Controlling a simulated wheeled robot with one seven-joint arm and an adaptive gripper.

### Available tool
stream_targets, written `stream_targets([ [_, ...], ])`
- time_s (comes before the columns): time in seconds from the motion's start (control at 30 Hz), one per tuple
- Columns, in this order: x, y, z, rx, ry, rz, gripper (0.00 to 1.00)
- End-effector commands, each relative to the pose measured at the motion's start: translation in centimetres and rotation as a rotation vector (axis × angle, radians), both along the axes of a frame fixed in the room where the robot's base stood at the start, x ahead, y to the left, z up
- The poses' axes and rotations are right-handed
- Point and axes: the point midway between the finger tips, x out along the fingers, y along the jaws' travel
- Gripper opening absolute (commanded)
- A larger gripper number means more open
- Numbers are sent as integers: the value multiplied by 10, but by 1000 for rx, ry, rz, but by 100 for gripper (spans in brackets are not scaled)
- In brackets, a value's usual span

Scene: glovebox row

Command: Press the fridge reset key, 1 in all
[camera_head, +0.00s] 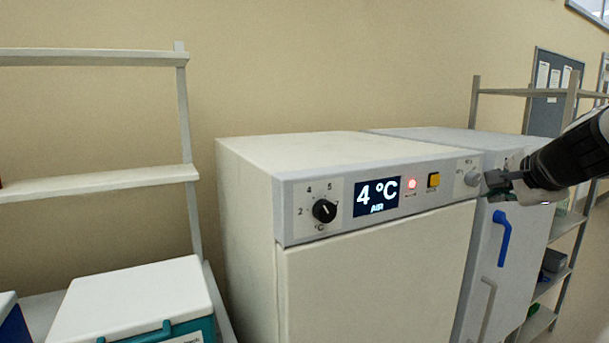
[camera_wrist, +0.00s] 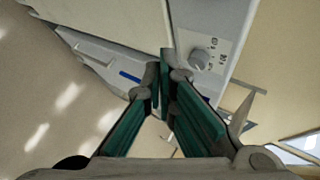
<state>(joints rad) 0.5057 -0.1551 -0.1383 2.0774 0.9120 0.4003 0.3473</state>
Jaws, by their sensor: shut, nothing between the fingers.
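The white fridge (camera_head: 375,280) has a grey control panel along its top front. The label under the key is too small to read. My gripper (camera_head: 490,182) is shut and empty, at the panel's right end beside the grey knob and to the right of the yellow key. In the wrist view my shut fingertips (camera_wrist: 160,75) are left of the grey knob (camera_wrist: 200,60); the yellow key does not show there. Contact with the panel cannot be told.
A second cabinet with a blue handle (camera_head: 502,238) stands at right. A white-lidded cool box (camera_head: 130,300) and shelf (camera_head: 100,185) are at left. Space before the fridge door looks clear.

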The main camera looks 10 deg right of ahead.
Motion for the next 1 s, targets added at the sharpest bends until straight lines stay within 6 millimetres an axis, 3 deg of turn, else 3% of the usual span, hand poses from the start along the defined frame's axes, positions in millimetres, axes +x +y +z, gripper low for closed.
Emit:
stream_targets([
  [0.33,9,5,0,-1,3,5,0],
  [1.0,78,30,1,-1,3,5,0],
])
